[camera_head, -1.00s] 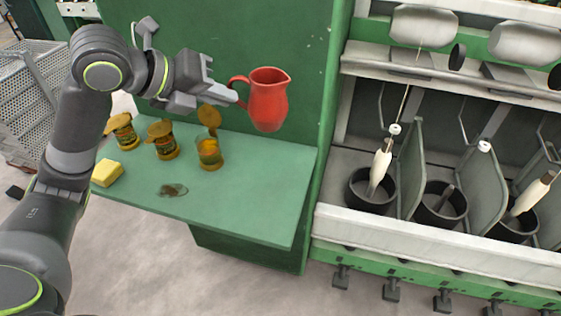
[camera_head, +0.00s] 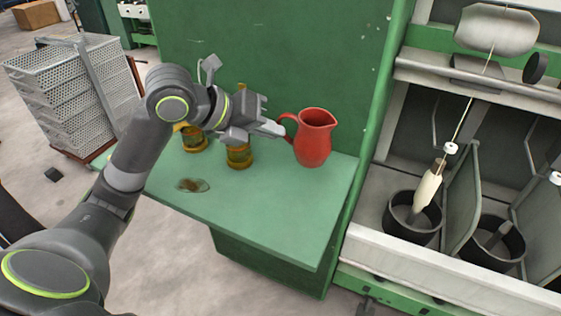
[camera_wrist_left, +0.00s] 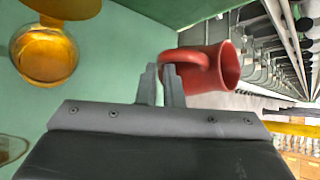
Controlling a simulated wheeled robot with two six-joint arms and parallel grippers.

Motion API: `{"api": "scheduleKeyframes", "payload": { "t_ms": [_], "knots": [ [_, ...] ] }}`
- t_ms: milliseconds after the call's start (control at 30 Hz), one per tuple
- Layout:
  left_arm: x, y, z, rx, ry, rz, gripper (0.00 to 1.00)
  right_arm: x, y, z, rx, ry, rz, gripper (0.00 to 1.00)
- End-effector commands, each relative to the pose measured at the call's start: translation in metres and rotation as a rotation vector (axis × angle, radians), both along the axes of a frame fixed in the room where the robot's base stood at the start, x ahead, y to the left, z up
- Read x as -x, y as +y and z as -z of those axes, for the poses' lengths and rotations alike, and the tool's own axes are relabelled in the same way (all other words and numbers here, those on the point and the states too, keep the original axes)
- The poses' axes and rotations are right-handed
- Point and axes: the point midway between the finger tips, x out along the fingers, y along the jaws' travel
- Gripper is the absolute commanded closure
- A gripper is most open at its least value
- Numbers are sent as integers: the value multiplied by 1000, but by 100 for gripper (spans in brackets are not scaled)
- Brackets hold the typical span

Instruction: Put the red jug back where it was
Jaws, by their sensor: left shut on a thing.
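The red jug (camera_head: 313,140) is upright over the back right part of the green shelf (camera_head: 260,210), in front of the green panel. My left gripper (camera_head: 284,131) is shut on its handle from the left. In the wrist view the fingers (camera_wrist_left: 161,82) meet at the handle of the jug (camera_wrist_left: 229,65). The jug's base is at or just above the shelf; I cannot tell if it touches. My right gripper is not in view.
An amber jar (camera_head: 239,156) and another jar (camera_head: 194,140) stand left of the jug, partly behind my arm. A flat oval thing (camera_head: 192,185) lies near the shelf's left. Spinning machinery with black pots (camera_head: 411,222) is on the right. The shelf's front right is clear.

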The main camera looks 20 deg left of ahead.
Motion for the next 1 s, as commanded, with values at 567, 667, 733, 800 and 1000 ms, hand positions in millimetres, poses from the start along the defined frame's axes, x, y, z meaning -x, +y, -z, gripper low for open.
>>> {"api": "scheduleKeyframes", "payload": {
  "t_ms": [567, 667, 733, 800, 1000],
  "knots": [
    [0, 0, 61, 1, -1, -1, 100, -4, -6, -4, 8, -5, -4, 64],
    [0, 0, 63, 0, -3, 1, 100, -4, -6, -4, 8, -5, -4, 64],
    [0, 0, 62, -1, -4, 1, 100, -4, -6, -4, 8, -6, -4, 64],
    [0, 0, 62, 0, -3, 1, 100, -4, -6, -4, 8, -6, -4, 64],
    [0, 0, 63, -2, -1, 0, 71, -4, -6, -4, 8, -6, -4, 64]
  ]
}}
